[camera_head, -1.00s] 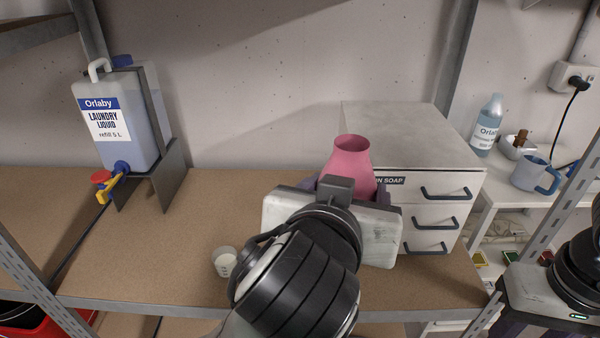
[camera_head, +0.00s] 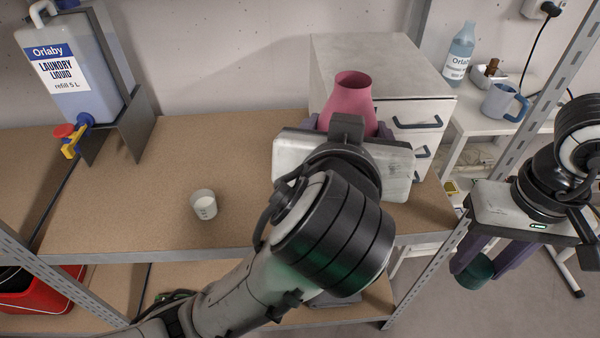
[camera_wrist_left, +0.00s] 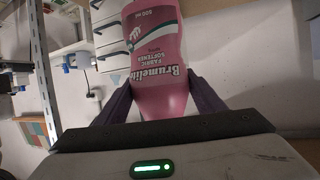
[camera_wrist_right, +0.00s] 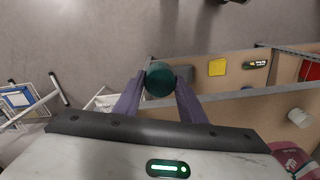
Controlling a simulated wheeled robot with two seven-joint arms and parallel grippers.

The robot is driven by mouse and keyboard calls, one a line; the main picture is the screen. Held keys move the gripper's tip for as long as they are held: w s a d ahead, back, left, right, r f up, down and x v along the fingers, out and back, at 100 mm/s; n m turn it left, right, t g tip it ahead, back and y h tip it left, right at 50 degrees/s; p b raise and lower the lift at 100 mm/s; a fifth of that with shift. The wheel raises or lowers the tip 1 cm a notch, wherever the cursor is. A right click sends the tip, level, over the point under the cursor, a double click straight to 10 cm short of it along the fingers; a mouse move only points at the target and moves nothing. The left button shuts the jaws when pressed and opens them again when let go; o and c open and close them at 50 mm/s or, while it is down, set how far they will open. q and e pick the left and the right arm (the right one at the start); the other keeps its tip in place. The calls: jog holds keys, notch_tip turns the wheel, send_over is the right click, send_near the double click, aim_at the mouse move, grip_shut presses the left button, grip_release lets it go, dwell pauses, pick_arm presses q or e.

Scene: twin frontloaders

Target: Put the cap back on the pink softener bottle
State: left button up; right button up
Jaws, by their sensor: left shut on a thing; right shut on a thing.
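The pink softener bottle (camera_head: 349,95) stands uncapped and upright over the shelf, its open mouth facing up. My left gripper (camera_wrist_left: 165,100) is shut on the bottle, with a finger on each side of it. In the head view my left wrist hides the bottle's lower part, so I cannot tell whether it touches the shelf. My right gripper (camera_head: 487,268) is at the right, beyond the shelf's front edge. It is shut on a dark green cap (camera_head: 476,271). The cap also shows between the fingertips in the right wrist view (camera_wrist_right: 159,80), apart from the bottle.
A small measuring cup (camera_head: 204,205) with whitish contents stands on the shelf board (camera_head: 130,215). The laundry liquid container (camera_head: 80,80) is at the left. A drawer unit (camera_head: 385,65) stands behind the bottle. A metal upright (camera_head: 440,265) rises between shelf and right gripper.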

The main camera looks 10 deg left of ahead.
pick_arm(q)
jog(key=w+a+r, duration=0.1)
jog(key=w+a, duration=0.2)
jog(key=a, duration=1.6)
jog(key=shift+s, duration=0.1)
